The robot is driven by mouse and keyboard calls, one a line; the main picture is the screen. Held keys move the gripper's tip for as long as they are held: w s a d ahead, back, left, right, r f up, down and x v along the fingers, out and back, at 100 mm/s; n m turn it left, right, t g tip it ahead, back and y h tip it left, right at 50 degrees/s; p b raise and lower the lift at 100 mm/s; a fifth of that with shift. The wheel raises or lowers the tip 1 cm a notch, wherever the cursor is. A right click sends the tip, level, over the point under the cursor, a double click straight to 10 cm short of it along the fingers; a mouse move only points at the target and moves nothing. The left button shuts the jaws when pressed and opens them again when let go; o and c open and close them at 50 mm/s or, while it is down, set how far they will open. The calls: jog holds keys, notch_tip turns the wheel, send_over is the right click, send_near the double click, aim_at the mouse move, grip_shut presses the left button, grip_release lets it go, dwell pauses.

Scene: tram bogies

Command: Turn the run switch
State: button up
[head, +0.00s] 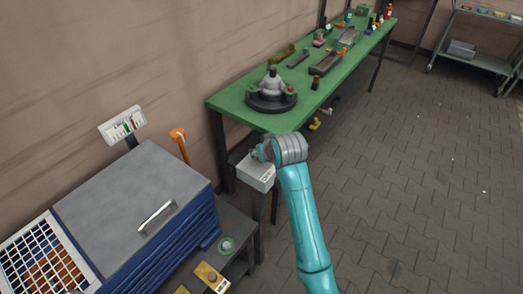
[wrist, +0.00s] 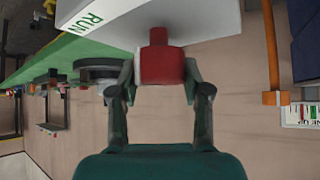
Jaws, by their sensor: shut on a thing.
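The run switch is a red knob (wrist: 161,66) on a pale grey box (wrist: 190,22) with a green "RUN" label (wrist: 84,22), seen in the wrist view. My gripper (wrist: 160,74) is shut on the red knob, one finger on each side of it. In the head view the box (head: 256,177) stands on a post, and my gripper (head: 262,153) is at its top. The knob is hidden there. The knob's turned position cannot be told.
A green workbench (head: 240,106) with a round dark fixture (head: 271,95) and several parts stands behind. A blue cabinet (head: 150,205) with a grey top is at left, beside an orange-topped post (head: 180,140).

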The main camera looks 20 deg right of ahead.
jog(key=m+h, duration=0.4)
jog(key=m, duration=0.1)
jog(key=shift+a+g, duration=0.1)
jog(key=shift+g, duration=0.3)
jog(key=m+g+h, duration=0.1)
jog(key=m, duration=0.1)
jog(key=m+g+h, duration=0.1)
jog(key=m+h, duration=0.1)
jog(key=m, duration=0.1)
jog(key=shift+m, duration=0.4)
jog(key=o, duration=1.2)
jog(key=shift+c, duration=0.2)
jog(key=v, duration=1.1)
jog(key=shift+a+r, duration=0.3)
jog(key=shift+a, duration=0.1)
